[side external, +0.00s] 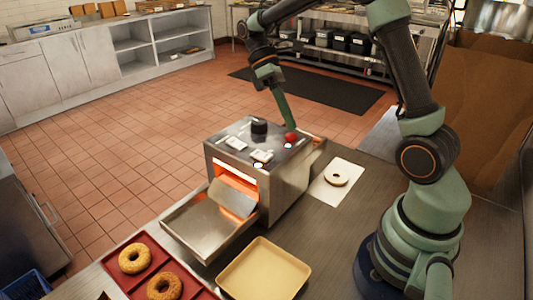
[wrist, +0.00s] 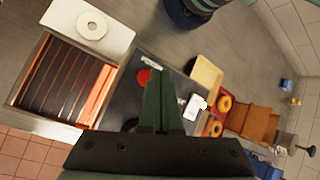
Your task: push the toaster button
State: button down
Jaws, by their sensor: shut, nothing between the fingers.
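The toaster (side external: 290,187) is a steel box on the counter with a glowing front opening. Its round red button (side external: 291,138) is on the top panel, near the back edge. The red button also shows in the wrist view (wrist: 143,76), partly hidden behind my fingers. My gripper (side external: 292,126) is shut and empty, pointing down with its fingertips at the button. In the wrist view my gripper's fingertips (wrist: 160,72) appear just right of the button. I cannot tell whether they touch it or whether it is pressed.
A black knob (side external: 259,126) and white switches (side external: 262,156) share the top panel. A pale bagel half (side external: 337,177) lies on a white board right of the toaster. A yellow tray (side external: 263,268) and a red tray (side external: 118,278) with bagels (side external: 135,259) stand in front.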

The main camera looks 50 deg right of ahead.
aim_at(288, 137)
jog(key=shift+r, duration=2.65)
jog(key=s+a+m+t+h, duration=0.1)
jog(key=s+a+m+t, duration=0.3)
jog(key=t, duration=0.8)
jog(key=shift+s+a+f+m+t, duration=0.2)
jog(key=shift+a+m+t, duration=0.35)
jog(key=shift+a, duration=0.7)
